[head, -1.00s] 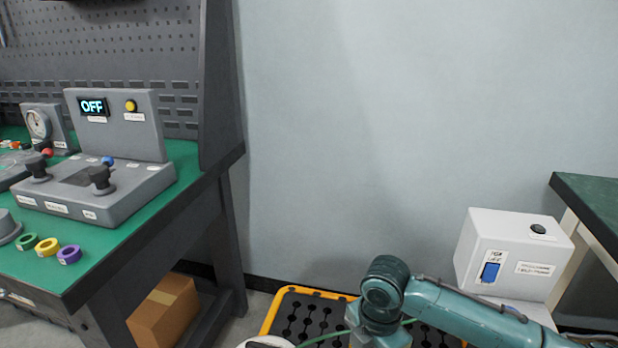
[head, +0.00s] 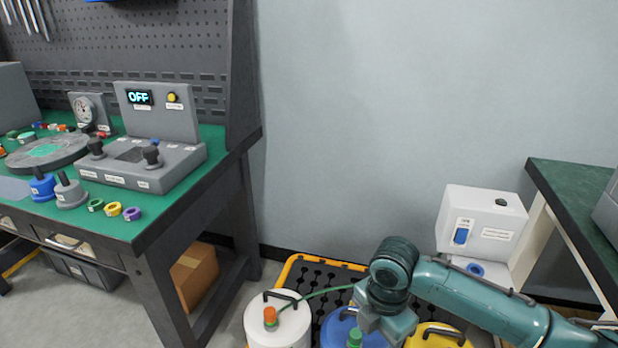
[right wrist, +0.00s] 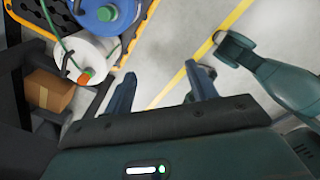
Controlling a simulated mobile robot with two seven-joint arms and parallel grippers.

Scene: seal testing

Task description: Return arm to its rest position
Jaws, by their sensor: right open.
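My right arm (head: 470,295) comes in from the right in the head view, bent at a teal joint, above the drums on the floor. Its gripper fingers cannot be made out there. In the right wrist view my right gripper (right wrist: 163,90) is open, with bare floor between its two blue-grey fingers and nothing held. A teal arm part of mine shows at the right of that view. My left gripper is not in view.
A white drum (head: 270,325), a blue drum (head: 330,328) and a yellow drum (head: 415,340) stand on a yellow-edged pallet (head: 290,268) below the arm. The green-topped workbench (head: 150,225) is at left, its display reading OFF. A white box (head: 480,205) stands at right.

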